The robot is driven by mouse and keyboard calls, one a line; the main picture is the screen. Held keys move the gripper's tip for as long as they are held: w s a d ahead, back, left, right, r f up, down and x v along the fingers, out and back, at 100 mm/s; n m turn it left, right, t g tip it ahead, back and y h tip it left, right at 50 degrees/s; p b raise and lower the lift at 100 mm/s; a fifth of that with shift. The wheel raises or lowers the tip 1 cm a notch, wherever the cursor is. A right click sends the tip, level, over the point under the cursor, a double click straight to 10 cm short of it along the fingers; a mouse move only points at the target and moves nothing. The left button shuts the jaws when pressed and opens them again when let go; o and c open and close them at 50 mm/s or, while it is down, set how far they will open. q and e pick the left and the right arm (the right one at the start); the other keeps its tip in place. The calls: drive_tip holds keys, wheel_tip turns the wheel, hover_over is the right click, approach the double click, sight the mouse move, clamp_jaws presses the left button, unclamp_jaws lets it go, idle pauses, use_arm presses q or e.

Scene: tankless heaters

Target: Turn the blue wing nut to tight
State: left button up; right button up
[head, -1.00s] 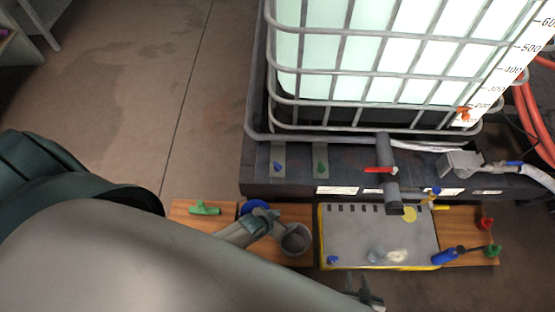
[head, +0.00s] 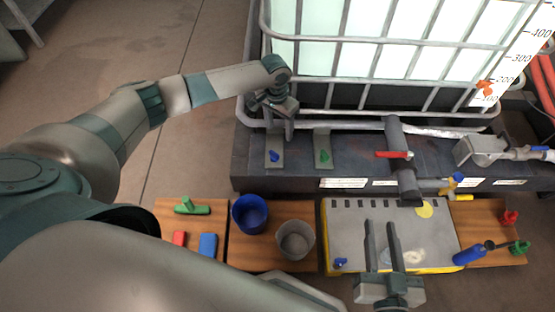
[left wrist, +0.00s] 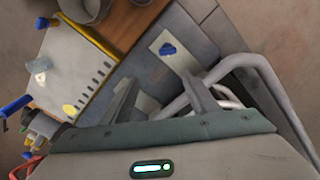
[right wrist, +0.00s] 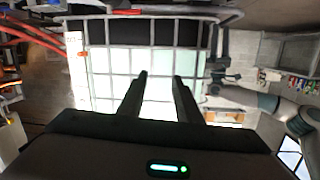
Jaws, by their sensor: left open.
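The blue wing nut (head: 274,155) sits on a grey upright plate on the front of the dark tank base. It also shows in the left wrist view (left wrist: 168,48), beyond the fingers. My left gripper (head: 280,134) is open, close to the blue wing nut at its upper side, pointing down. In the left wrist view the open fingers (left wrist: 158,92) are apart with nothing between them, and the wing nut lies ahead of them. My right gripper (head: 381,226) is open and empty over the grey panel. It also shows open in the right wrist view (right wrist: 160,76).
A green wing nut (head: 322,154) is on the neighbouring plate. The tank's bars (head: 350,78) rise behind my left gripper. A red-handled valve pipe (head: 398,155) juts out to the right. A blue cup (head: 249,214) and a grey cup (head: 295,240) stand on the wooden board below.

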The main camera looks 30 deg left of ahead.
use_arm(q)
drive_tip(key=shift+s+a+r+g+y, duration=0.1)
drive_tip(key=shift+a+r+g+y, duration=0.05)
drive_tip(key=shift+a+r, duration=0.3)
drive_tip(key=shift+s+a+r+g+y, duration=0.1)
drive_tip(key=shift+a+r+g+y, duration=0.1)
drive_tip(key=shift+a, duration=0.3)
use_arm(e)
drive_tip(key=shift+s+r, duration=0.15)
drive_tip(key=shift+r, duration=0.35)
drive_tip(key=shift+s+r, duration=0.15)
drive_tip(key=shift+r, duration=0.35)
use_arm(q)
drive_tip(key=shift+f, duration=0.1)
drive_tip(key=b, duration=0.4)
hover_over(274, 153)
wheel_tip(274, 153, down, 11)
drive_tip(key=shift+f, duration=0.1)
wheel_tip(274, 153, down, 5)
drive_tip(key=shift+r+b, duration=0.1)
drive_tip(key=shift+b, duration=0.55)
drive_tip(key=shift+f, duration=0.65)
use_arm(e)
drive_tip(key=s+d+r+t+y, duration=0.1)
drive_tip(key=s+r+t+y, duration=0.2)
drive_tip(key=r+t, duration=0.7)
wheel_tip(274, 153, up, 5)
drive_tip(key=shift+s, duration=0.2)
drive_tip(key=shift+d, duration=0.1)
